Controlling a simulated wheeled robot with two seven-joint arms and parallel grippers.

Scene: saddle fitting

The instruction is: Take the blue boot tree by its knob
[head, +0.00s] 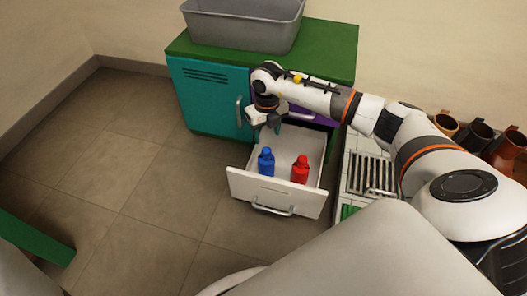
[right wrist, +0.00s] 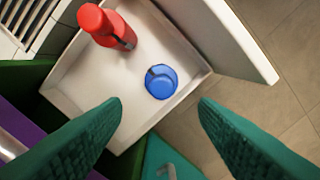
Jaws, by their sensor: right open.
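The blue boot tree (head: 266,162) stands upright in the open white drawer (head: 305,205), on the left side in the head view. In the right wrist view the blue boot tree (right wrist: 161,83) is seen nearly from above, its rounded top toward the camera. My right gripper (head: 267,120) is above the back of the drawer, apart from the boot tree. In the right wrist view its two green fingers (right wrist: 160,108) are spread wide with nothing between them. My left gripper is not in view.
A red boot tree (head: 300,170) stands beside the blue one in the drawer. A teal door (head: 208,95) and green cabinet top (head: 335,45) with a grey bin (head: 243,28) are behind.

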